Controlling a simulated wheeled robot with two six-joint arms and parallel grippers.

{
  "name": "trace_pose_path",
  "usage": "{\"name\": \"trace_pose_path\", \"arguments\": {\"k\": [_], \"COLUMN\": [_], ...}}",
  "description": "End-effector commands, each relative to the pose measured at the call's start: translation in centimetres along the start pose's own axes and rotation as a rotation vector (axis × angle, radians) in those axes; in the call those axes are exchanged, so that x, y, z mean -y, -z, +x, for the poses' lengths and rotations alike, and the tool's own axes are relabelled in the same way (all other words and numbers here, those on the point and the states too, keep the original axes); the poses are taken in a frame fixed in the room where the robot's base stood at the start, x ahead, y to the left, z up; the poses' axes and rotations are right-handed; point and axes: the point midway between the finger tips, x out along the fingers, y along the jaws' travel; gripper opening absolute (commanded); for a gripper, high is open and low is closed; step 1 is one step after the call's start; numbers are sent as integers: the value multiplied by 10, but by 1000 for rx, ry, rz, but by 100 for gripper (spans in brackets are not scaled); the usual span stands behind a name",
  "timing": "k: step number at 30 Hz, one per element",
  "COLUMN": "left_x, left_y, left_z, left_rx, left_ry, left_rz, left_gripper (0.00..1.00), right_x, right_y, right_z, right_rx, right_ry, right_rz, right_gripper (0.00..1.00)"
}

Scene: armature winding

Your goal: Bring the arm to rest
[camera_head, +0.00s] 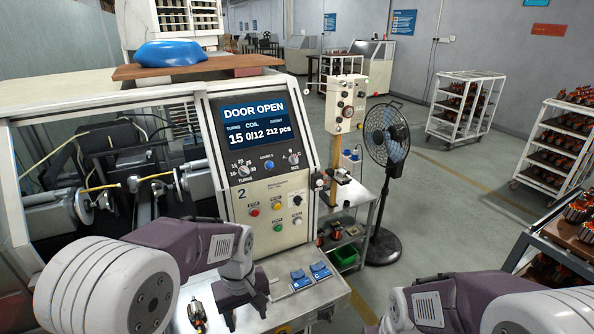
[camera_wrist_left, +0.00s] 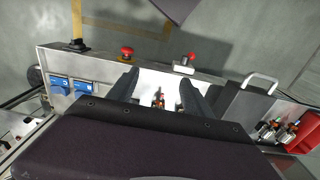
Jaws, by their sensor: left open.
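My left arm comes in from the left in the head view. Its gripper (camera_head: 244,304) hangs over the front shelf (camera_head: 330,291) of the winding machine, left of two blue switches (camera_head: 310,275). In the left wrist view its two dark fingers (camera_wrist_left: 157,92) stand apart. A small armature shows between and beyond them, and I cannot tell whether it touches either finger. An armature (camera_head: 197,314) stands on the shelf left of the gripper in the head view. My right forearm enters at the lower right; its gripper is out of view.
The winding machine's screen (camera_head: 254,120) reads DOOR OPEN, 0/12. A black floor fan (camera_head: 387,140) and a small cart (camera_head: 350,215) stand to its right. Armature racks (camera_head: 466,105) stand farther right. A red bin (camera_wrist_left: 306,132) and armatures (camera_wrist_left: 274,131) lie right in the wrist view.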

Motion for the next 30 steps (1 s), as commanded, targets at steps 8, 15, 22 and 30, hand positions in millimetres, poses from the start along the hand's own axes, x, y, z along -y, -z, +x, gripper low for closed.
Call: {"name": "trace_pose_path", "arguments": {"k": [8, 15, 22, 30], "left_x": [26, 67, 96, 92], "left_y": [1, -23, -57, -50], "left_z": [44, 112, 153, 155], "left_rx": [-10, -12, -52, -98], "left_ry": [-8, -17, -34, -41], "left_rz": [-69, -33, 274, 438], "left_gripper": [58, 58, 58, 58], "right_x": [-1, -2, -2, -2], "right_y": [-5, -11, -13, -12], "right_z": [53, 107, 120, 119], "right_rx": [1, 0, 1, 0], "right_ry": [0, 0, 0, 0], "right_rz": [0, 0, 0, 0], "right_gripper": [83, 83, 83, 83]}}
